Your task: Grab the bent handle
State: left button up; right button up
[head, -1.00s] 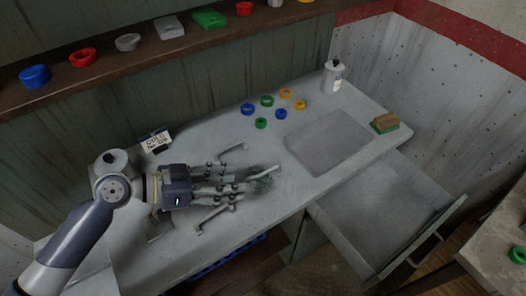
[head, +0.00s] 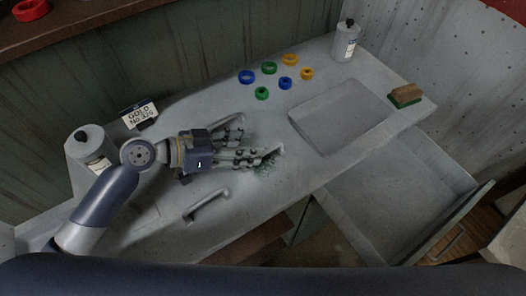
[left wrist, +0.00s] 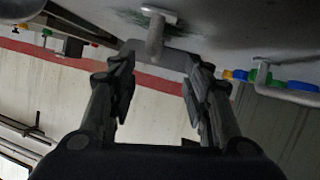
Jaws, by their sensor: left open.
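Several grey handles are fixed to the pale counter. The one with a dark green stain around it, which I take as the bent handle (head: 276,151), is partly hidden by my left gripper (head: 264,159). In the left wrist view that handle (left wrist: 155,36) stands in line with the gap between the fingers. My left gripper (left wrist: 160,82) is open and shows nothing in its jaws. I cannot tell if a finger touches the handle. A second handle (head: 207,203) lies nearer the front edge. A third handle (head: 229,120) is partly hidden behind the gripper. My right gripper is not in view.
Several coloured rings (head: 269,68) lie behind the gripper. A shallow grey tray (head: 340,117), a sponge block (head: 405,95) and a white bottle (head: 346,40) stand to the right. Another bottle (head: 88,150) and a sign (head: 139,114) are at left. A drawer (head: 395,205) is open in front.

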aim_at(279, 147)
pick_arm(q)
jog(key=x, duration=0.7)
jog(key=shift+w+r, duration=0.1)
jog(key=shift+r, duration=0.2)
grip_shut()
